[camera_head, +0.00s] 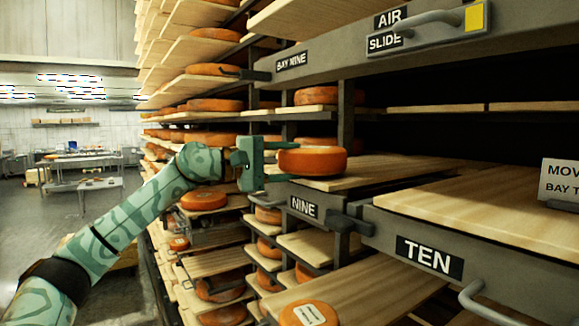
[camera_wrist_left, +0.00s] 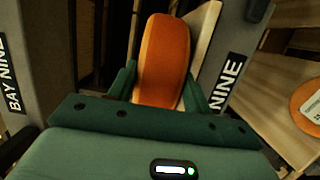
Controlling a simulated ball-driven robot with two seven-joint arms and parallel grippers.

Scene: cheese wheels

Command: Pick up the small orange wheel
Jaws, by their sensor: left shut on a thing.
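The small orange wheel (camera_head: 313,160) is at the front of a wooden board at the bay marked NINE in the head view. My left gripper (camera_head: 280,161) reaches it from the left, with its fingers on either side of the wheel's near edge. In the left wrist view the wheel (camera_wrist_left: 162,62) stands between the two green fingers (camera_wrist_left: 158,84), which are shut on it. The wheel looks level and at or just above the board; I cannot tell if it touches. My right gripper is not in view.
Shelf uprights (camera_head: 346,115) and grey rails marked NINE and TEN stand close by. Another orange wheel with a white label (camera_head: 308,314) lies on a lower board. A handle (camera_head: 495,303) juts out at lower right. Open floor lies at left.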

